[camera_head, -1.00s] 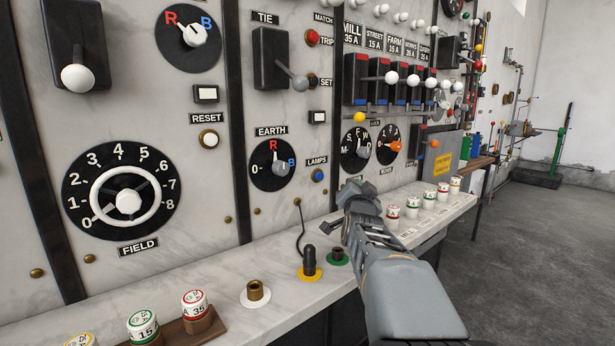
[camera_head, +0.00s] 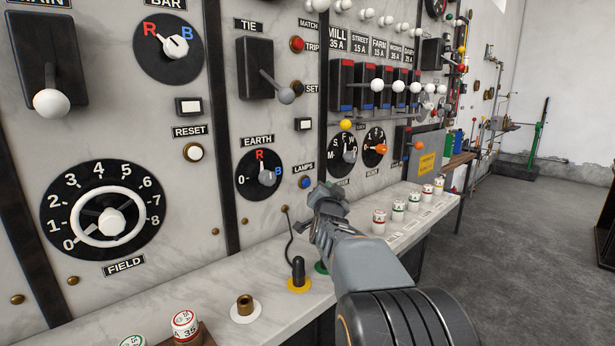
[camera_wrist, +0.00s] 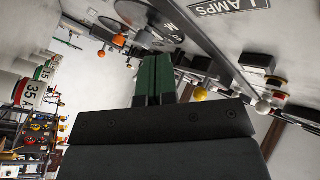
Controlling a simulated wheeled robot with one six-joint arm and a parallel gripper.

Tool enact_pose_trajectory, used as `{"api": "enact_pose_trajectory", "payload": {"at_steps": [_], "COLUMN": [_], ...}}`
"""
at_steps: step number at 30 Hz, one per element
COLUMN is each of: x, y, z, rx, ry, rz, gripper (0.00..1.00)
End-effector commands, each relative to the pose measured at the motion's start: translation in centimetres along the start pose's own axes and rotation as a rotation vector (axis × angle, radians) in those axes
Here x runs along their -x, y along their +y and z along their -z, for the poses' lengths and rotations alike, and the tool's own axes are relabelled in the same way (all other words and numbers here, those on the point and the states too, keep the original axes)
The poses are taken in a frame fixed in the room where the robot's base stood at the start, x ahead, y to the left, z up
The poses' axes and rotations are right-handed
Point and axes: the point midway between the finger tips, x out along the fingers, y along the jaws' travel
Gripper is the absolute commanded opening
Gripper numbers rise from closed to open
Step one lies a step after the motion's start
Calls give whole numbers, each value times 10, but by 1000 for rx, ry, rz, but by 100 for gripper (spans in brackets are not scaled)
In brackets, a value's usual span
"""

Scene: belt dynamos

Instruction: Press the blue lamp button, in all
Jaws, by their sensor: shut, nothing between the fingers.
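The blue lamp button (camera_head: 305,182) sits on the marble panel under the LAMPS label (camera_head: 303,168), right of the EARTH dial (camera_head: 259,175). My gripper (camera_head: 327,192) is just right of the button in the head view, near the panel, and does not cover it. In the wrist view its fingers (camera_wrist: 155,85) are shut together and empty. The wrist view shows the LAMPS label (camera_wrist: 230,6) at its top edge. The button cannot be made out there.
A marble shelf (camera_head: 215,320) runs below the panel. It carries a plug on a yellow base (camera_head: 299,275), a brass socket (camera_head: 244,305) and several white fuses (camera_head: 398,211). Switches with white knobs (camera_head: 377,86) stick out above. The floor at right (camera_head: 530,250) is open.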

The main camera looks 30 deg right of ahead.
Motion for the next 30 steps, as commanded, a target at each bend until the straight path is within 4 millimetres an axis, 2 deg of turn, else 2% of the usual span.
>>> {"api": "enact_pose_trajectory", "payload": {"at_steps": [3,12,30], "x": [-11,-26,-30], "y": [-9,-19,-21], "z": [-5,-19,-23], "rx": [1,1,1], "ry": [-4,0,0], "rz": [-2,-1,-2], "gripper": [0,0,0]}}
